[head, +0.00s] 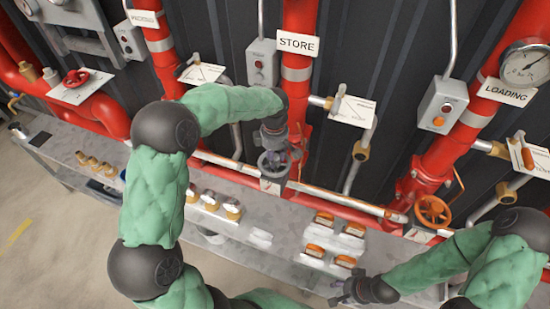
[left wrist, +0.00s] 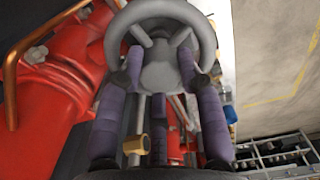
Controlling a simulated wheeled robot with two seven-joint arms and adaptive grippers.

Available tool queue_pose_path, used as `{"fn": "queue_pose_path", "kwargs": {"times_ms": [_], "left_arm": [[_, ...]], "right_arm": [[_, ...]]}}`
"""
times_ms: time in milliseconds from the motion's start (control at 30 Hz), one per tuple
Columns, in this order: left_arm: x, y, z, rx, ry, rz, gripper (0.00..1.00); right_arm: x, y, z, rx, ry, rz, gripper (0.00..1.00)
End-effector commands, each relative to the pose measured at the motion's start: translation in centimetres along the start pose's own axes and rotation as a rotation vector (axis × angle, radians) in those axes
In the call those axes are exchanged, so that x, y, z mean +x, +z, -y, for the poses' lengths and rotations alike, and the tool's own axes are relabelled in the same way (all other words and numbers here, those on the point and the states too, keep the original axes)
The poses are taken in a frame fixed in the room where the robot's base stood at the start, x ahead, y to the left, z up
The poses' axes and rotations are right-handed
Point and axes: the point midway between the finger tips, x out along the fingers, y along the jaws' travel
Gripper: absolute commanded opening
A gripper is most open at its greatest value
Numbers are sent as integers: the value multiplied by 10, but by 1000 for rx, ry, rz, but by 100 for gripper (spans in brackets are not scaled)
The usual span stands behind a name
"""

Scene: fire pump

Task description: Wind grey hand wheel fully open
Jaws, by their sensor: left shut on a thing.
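The grey hand wheel (head: 273,163) sits low on the red pipe under the STORE sign, in the middle of the head view. It fills the top of the left wrist view (left wrist: 207,42), with its hub and spokes showing. My left gripper (head: 279,152) reaches down onto the wheel from above. In the left wrist view its two purple fingers (left wrist: 165,75) lie on either side of the hub, shut on the wheel. My right gripper (head: 345,292) is low at the right, over the bench edge and away from the wheel. Its fingers are too small to read.
An orange hand wheel (head: 433,211) is on the LOADING pipe at the right. A red hand wheel (head: 76,78) is at the left. Orange-topped fittings (head: 324,219) and brass-and-white fittings (head: 209,199) stand on the grey bench (head: 110,163). Floor lies free at lower left.

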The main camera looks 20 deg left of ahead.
Motion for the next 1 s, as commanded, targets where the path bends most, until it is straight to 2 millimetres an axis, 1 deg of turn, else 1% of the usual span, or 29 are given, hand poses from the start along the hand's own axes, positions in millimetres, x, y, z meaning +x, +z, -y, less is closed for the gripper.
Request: {"fn": "queue_pose_path", "kwargs": {"times_ms": [33, 333, 433, 900, 1000], "left_arm": [[8, 0, 7, -15, -24, -4, 0], [8, 0, 7, -27, -26, -4, 0], [8, 0, 7, -71, -25, -5, 0], [10, 0, 7, -610, -23, -12, 0], [9, 0, 7, -688, -23, -13, 0]], "right_arm": [[1, 0, 0, 0, 0, 0, 40], [1, 0, 0, 0, 0, 0, 40], [3, 0, -1, 0, 0, 0, 40], [18, -1, -6, 0, 0, 0, 40], [19, -1, -7, 0, 0, 0, 40]]}}
